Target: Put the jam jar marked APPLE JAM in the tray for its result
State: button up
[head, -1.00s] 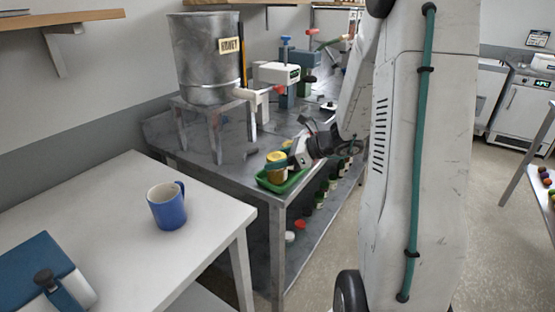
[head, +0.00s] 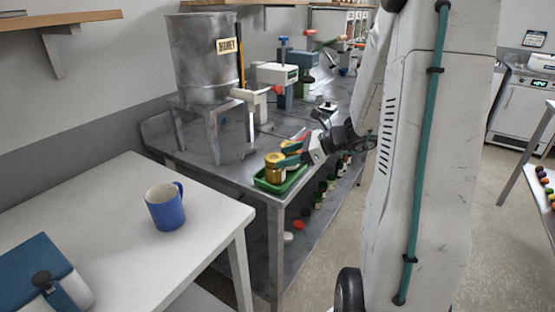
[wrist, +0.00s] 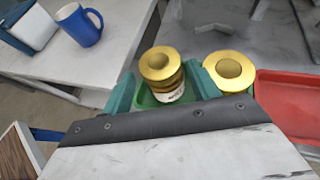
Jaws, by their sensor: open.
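A gold-lidded jar (head: 274,168) stands in the green tray (head: 263,185) at the near corner of the metal bench. In the wrist view this jar (wrist: 160,66) shows just beyond and between my teal fingertips, with the green tray (wrist: 147,101) under it. A second gold-lidded jar (wrist: 228,72) is right of my right finger. The writing on the jars cannot be read, so I cannot tell which is APPLE JAM. My gripper (head: 289,154) is open and empty, right of the jar in the head view; it also shows in the wrist view (wrist: 163,88).
A red tray (wrist: 288,100) lies to the right in the wrist view. A honey drum (head: 205,60) stands on the bench behind. A white table (head: 120,210) with a blue mug (head: 166,206) is at the left. Several jars stand below the bench.

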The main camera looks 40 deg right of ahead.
jog(key=v, duration=0.7)
jog(key=s+a+r+n+g+h, duration=0.1)
jog(key=s+a+r+n+g, duration=0.25)
jog(key=a+n, duration=0.5)
jog(key=s+a+r+n+g, duration=0.2)
jog(key=s+a+n+g, duration=0.3)
jog(key=a, duration=0.6)
jog(key=s+a+n+h, duration=0.2)
jog(key=s+n+h, duration=0.1)
jog(key=s+n, duration=0.2)
jog(key=s+a+r+n+h, duration=0.1)
jog(key=s+n+h, duration=0.3)
jog(key=n, duration=0.5)
jog(key=shift+s+a, duration=0.35)
jog(key=shift+s, duration=0.65)
jog(key=shift+r+n, duration=0.1)
jog(key=shift+n, duration=0.15)
